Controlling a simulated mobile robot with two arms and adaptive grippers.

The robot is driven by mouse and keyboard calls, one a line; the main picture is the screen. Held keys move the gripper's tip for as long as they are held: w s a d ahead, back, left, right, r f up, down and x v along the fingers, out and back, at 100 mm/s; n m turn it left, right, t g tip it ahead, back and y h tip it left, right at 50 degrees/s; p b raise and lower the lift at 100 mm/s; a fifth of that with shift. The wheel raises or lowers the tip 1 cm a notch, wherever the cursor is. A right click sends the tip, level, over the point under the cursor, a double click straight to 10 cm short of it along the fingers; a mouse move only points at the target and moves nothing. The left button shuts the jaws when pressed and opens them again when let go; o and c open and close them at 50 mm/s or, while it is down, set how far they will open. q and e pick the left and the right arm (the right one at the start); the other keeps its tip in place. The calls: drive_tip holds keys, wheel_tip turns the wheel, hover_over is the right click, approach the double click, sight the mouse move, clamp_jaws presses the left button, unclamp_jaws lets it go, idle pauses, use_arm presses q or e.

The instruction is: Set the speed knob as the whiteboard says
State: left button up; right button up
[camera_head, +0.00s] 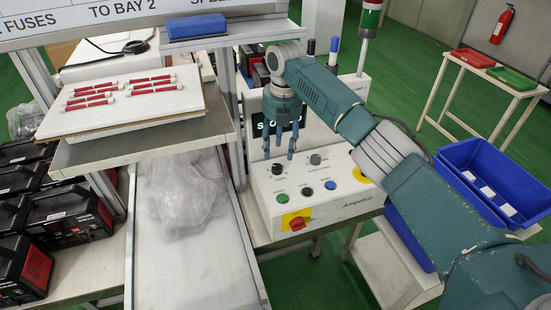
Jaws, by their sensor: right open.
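The control panel (340,203) is a white sloped box with two black knobs on its upper face, a left knob (278,169) and a right knob (315,159). Their labels are too small to read. My right gripper (279,152) is open and points down over the panel's upper left, just above the left knob. I cannot tell whether its fingers touch the knob. A dark display (262,130) with green characters is partly hidden behind the gripper. The whiteboard (130,12) is cut off at the top; "FUSES", "TO BAY 2" and part of a word like "SPEED" show. My left gripper is out of view.
Coloured buttons, including a green one (282,198), and a red switch on yellow (297,222) sit lower on the panel. A shelf with red fuses (120,88) stands left. A blue bin (490,170) stands right. A signal light (371,15) rises behind.

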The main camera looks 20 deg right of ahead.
sight(277, 166)
wheel_tip(277, 166, down, 6)
drive_tip(key=shift+a+f+p, duration=0.1)
drive_tip(key=shift+a+p, duration=0.05)
drive_tip(key=shift+p, duration=0.55)
drive_tip(key=shift+w+f, duration=0.1)
drive_tip(key=shift+f, duration=0.2)
drive_tip(key=c, duration=1.2)
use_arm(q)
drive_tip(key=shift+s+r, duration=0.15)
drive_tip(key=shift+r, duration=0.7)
use_arm(e)
drive_tip(key=shift+o, duration=0.2)
